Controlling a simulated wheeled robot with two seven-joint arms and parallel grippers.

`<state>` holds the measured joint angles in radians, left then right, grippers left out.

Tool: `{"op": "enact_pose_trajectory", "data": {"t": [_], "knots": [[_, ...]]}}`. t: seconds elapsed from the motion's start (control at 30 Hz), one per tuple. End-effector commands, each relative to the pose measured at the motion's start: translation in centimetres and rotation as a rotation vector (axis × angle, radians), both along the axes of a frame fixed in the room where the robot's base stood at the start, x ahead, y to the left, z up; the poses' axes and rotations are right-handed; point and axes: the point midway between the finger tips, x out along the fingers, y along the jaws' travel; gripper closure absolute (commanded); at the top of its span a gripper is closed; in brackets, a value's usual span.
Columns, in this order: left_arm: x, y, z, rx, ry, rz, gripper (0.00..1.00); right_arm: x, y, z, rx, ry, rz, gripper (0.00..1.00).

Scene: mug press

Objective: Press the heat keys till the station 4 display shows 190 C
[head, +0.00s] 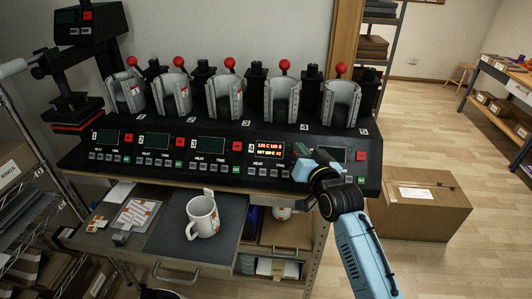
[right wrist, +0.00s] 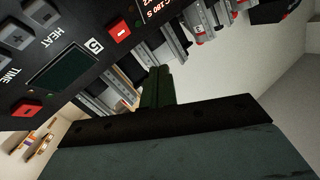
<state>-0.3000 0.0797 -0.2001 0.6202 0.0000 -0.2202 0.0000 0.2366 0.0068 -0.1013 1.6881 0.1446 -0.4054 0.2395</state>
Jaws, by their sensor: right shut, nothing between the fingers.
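The press station (head: 225,160) holds several numbered control panels in a row. The lit station 4 display (head: 270,149) shows two lines of orange-red characters, too small to read surely. A corner of this lit display (right wrist: 158,8) shows in the right wrist view. Below it are the small station 4 heat keys (head: 257,174). My right gripper (head: 303,165) is shut and empty, just right of the station 4 keys, over the left part of panel 5. Its fingers (right wrist: 158,86) also show in the right wrist view. Contact with a key cannot be told. My left gripper is not in view.
Panel 5's dark display (right wrist: 63,68) is near my right gripper. A white mug (head: 203,216) stands on a grey mat below the station. A cardboard box (head: 425,205) sits at the right.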

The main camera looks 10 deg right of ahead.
Motion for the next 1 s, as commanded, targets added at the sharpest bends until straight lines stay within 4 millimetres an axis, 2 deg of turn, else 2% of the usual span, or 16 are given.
{"op": "enact_pose_trajectory", "data": {"t": [0.47, 0.57, 0.67, 0.77, 0.8, 0.87, 1.0], "knots": [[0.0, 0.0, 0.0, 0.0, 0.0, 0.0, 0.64, 0.0, 0.0, -0.1, 0.0, 0.001, 0.0, 1.0], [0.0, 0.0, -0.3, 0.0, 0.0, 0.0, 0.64, -0.1, 0.0, -1.2, -0.006, 0.017, 0.0, 1.0], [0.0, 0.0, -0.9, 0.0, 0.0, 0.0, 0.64, -0.4, 0.0, -4.6, -0.023, 0.064, 0.0, 1.0], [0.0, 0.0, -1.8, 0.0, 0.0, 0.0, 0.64, -1.2, -0.1, -9.9, -0.054, 0.14, 0.002, 1.0], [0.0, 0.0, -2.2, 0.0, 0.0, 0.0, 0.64, -1.8, -0.1, -12.5, -0.069, 0.177, 0.004, 1.0], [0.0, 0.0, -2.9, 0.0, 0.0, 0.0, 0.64, -2.7, -0.2, -16.3, -0.092, 0.233, 0.007, 1.0], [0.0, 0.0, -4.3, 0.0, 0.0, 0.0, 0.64, -5.8, -0.5, -25.3, -0.146, 0.365, 0.018, 1.0]]}}
